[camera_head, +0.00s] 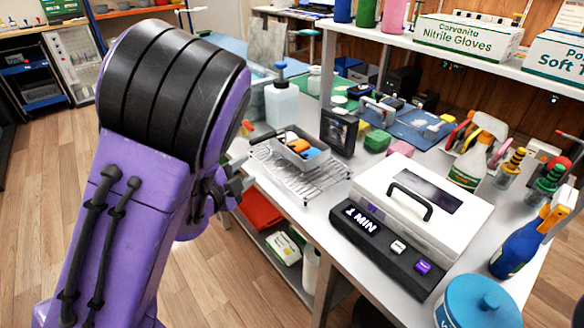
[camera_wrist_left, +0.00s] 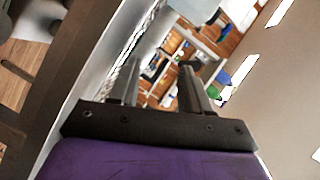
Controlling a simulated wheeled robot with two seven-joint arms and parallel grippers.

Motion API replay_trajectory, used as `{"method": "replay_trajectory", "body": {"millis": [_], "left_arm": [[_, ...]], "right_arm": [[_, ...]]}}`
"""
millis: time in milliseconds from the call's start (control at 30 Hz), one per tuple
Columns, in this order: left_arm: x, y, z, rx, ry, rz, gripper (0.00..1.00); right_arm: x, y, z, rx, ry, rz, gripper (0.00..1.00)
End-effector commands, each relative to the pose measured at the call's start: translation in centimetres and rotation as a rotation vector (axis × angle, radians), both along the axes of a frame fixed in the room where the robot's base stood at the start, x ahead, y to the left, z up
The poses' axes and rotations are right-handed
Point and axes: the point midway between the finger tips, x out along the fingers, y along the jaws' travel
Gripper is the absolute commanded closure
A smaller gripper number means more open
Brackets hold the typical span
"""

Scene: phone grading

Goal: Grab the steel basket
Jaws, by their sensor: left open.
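The steel basket (camera_head: 312,183) is a shiny wire piece on the grey table in the head view, at the table's left edge. A grey metal tray (camera_head: 318,158) with orange and blue items sits at its back part. My left gripper (camera_head: 238,186) is just left of the basket, off the table edge and apart from it. The wrist view shows its two fingers (camera_wrist_left: 160,78) spread with nothing held between them. I cannot make out the basket clearly in the wrist view. My right gripper is not in view.
A white box with a black handle (camera_head: 465,205) stands right of the basket, behind a black timer unit (camera_head: 395,245). A dark framed panel (camera_head: 338,132) and a white bottle (camera_head: 282,102) stand behind it. A lower shelf (camera_head: 272,243) holds a red item.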

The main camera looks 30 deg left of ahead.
Motion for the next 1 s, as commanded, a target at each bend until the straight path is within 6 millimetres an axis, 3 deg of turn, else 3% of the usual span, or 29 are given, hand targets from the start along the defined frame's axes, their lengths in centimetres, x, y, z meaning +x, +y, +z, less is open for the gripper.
{"method": "replay_trajectory", "body": {"millis": [33,100,200,700,1000], "left_arm": [[0.2,0.3,1.2,0.09,-0.054,-0.033,0.52],[0.3,0.4,3.2,0.179,-0.094,-0.065,0.52],[1.6,0.4,4.3,0.222,-0.11,-0.08,0.52],[9.7,0.2,4.0,0.216,-0.105,-0.078,0.52],[10.6,0.2,3.8,0.216,-0.105,-0.077,0.52]], "right_arm": [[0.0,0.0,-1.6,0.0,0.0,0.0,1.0],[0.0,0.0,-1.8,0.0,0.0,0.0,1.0],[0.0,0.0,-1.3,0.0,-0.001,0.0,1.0],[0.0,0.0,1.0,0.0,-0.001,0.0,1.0],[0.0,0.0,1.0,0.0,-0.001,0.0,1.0]]}}
